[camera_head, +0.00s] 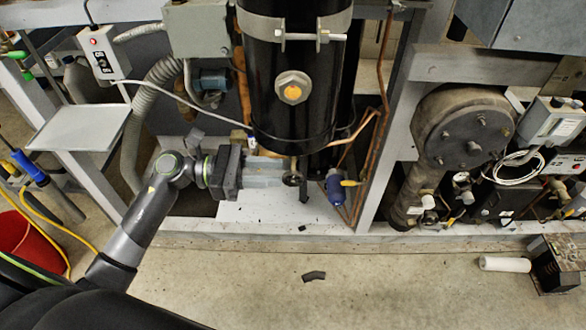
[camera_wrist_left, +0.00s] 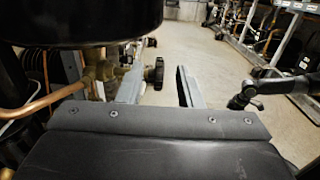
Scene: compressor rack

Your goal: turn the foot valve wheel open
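The foot valve wheel (camera_head: 292,179) is a small dark handwheel low under the black vertical vessel, at the tips of my left gripper's fingers. It also shows in the left wrist view as a dark round knob (camera_wrist_left: 155,72) on a brass valve, seen in the gap between the fingers. My left gripper (camera_head: 284,172) reaches in from the left, its fingers pointing right. In the left wrist view the fingers (camera_wrist_left: 160,72) stand apart, with the wheel near their tips. I cannot tell whether either finger touches it. A dark jointed arm (camera_wrist_left: 245,95), probably my right one, shows at the right there; its fingers are unclear.
The black vessel (camera_head: 294,90) hangs just above the gripper. A blue valve part (camera_head: 335,188) and copper pipes (camera_head: 376,120) stand close to the right of the wheel. A rack beam (camera_head: 260,230) runs in front. The floor (camera_head: 400,285) before it is mostly clear.

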